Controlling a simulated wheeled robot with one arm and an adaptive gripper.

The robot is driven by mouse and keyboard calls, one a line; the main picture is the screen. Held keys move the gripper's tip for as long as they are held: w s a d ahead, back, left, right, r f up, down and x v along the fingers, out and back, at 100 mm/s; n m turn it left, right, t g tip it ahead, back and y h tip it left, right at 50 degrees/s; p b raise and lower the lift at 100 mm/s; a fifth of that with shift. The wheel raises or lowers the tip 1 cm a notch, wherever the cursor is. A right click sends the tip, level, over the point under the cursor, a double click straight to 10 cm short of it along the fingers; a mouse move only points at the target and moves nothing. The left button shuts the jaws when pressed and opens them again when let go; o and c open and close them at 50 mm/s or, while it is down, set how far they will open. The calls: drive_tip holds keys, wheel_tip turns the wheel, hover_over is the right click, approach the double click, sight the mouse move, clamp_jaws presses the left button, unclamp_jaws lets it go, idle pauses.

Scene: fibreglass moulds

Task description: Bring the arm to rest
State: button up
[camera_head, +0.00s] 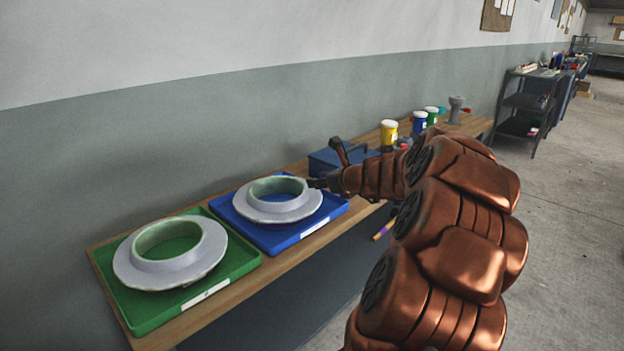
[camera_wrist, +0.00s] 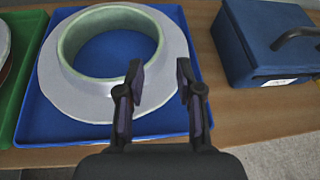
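My gripper (camera_wrist: 158,78) is open and empty in the wrist view, with its two fingers apart. Its left finger overlaps the flange of a grey ring-shaped mould in the picture; I cannot tell whether they touch. In the head view my copper-coloured arm reaches over the bench, and my gripper (camera_head: 325,167) is at the right side of that mould (camera_head: 277,199). The mould lies in a blue tray (camera_head: 334,208). A second flanged mould (camera_head: 171,252) lies in a green tray (camera_head: 122,293) to the left.
The trays stand on a wooden bench (camera_head: 280,262) along the wall. A blue box with a dark handle (camera_wrist: 262,45) stands right of the blue tray. Yellow (camera_head: 389,132), blue (camera_head: 419,122) and green (camera_head: 432,116) containers stand farther along. Open floor (camera_head: 570,210) lies right of the bench.

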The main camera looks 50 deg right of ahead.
drive_tip(key=shift+s+a+r, duration=0.1)
drive_tip(key=shift+s+r, duration=0.2)
drive_tip(key=shift+s, duration=0.25)
idle(0.4)
